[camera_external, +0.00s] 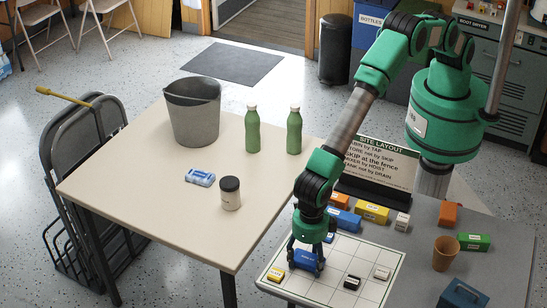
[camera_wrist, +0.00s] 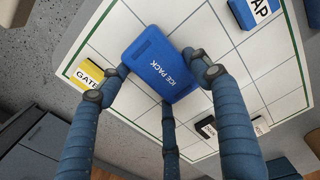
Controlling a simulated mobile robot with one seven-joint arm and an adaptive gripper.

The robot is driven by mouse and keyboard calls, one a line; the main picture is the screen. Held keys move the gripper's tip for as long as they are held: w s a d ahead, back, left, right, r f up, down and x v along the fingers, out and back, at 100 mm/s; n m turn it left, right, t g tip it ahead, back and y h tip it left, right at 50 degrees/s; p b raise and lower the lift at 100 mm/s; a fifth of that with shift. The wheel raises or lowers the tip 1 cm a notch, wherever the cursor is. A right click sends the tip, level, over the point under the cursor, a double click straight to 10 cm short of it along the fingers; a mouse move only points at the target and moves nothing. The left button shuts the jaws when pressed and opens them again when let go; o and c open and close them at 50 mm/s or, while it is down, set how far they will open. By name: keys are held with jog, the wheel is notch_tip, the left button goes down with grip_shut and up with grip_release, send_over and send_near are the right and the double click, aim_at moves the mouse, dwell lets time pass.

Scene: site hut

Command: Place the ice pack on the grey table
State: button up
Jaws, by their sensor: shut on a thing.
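The ice pack (camera_external: 304,260) is a blue block with white lettering, over the left part of the white gridded board (camera_external: 343,251). In the wrist view the ice pack (camera_wrist: 158,60) reads "ICE PACK" and lies between my fingertips. My gripper (camera_external: 309,266) points down and is shut on it; its fingers (camera_wrist: 155,82) touch the pack's sides. I cannot tell whether the pack rests on the board or hangs just above it. The grey table (camera_external: 419,262) carries the board and has bare surface to its right.
Yellow (camera_external: 275,275), black (camera_external: 351,282) and white (camera_external: 382,273) blocks lie on the board. Behind it are several coloured blocks and a sign (camera_external: 378,163). A brown cup (camera_external: 445,253) and blue box (camera_external: 462,296) stand right. The cream table (camera_external: 140,185) holds a bucket (camera_external: 193,115) and bottles.

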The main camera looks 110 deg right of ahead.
aim_at(308, 261)
jog(key=shift+f, duration=0.1)
jog(key=o, duration=1.2)
notch_tip(308, 261, up, 12)
jog(key=shift+r+p, duration=0.15)
jog(key=shift+p, duration=1)
